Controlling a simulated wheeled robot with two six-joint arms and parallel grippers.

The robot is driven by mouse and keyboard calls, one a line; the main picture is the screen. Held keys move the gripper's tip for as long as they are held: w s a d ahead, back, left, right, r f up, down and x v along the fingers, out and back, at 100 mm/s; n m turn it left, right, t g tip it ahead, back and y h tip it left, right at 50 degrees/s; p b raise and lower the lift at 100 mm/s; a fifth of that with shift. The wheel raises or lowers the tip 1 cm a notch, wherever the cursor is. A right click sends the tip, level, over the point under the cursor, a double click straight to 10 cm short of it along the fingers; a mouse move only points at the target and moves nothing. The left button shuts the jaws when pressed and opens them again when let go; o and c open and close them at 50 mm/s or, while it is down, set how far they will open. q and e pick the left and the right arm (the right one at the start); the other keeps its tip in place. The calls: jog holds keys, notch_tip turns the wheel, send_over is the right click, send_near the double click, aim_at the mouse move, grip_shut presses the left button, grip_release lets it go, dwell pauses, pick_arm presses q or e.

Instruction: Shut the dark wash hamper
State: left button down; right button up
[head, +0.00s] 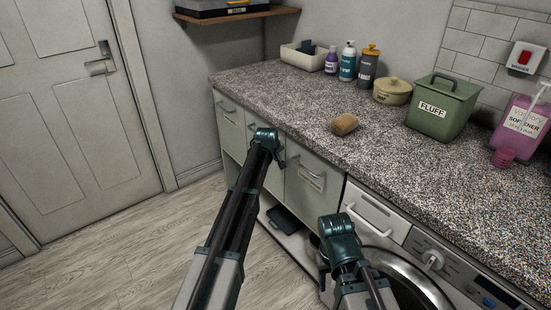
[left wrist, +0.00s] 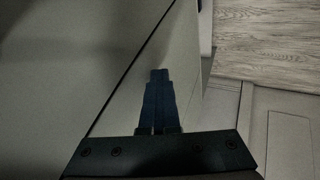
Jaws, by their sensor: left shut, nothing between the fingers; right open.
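Pale green hamper fronts with bar handles line the cabinet under the counter: a left one (head: 230,125), a middle one partly behind my left arm, and a right one (head: 314,190). I cannot read any label marking the dark wash hamper, nor tell for sure which front stands open. My left gripper (head: 281,162) is in front of the middle and right fronts. In the left wrist view its fingers (left wrist: 158,95) are shut and empty, close to a pale panel (left wrist: 185,60) with a dark gap along its edge. My right gripper (head: 323,282) is open, low before the washing machine.
The washing machine (head: 425,255) stands right of the hampers. A dark object (head: 286,222) lies low beneath the fronts. The speckled counter (head: 290,105) carries a brown sponge (head: 344,124), a green FLUFF bin (head: 441,108) and several bottles. Wooden floor (head: 110,255) is clear at left.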

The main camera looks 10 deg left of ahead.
pick_arm(q)
jog(key=s+a+r+p, duration=0.2)
jog(key=s+r+p, duration=0.6)
jog(key=s, duration=0.1)
jog(key=shift+a, duration=0.4)
pick_arm(e)
notch_tip(320, 180, up, 8)
jog(key=shift+a, duration=0.4)
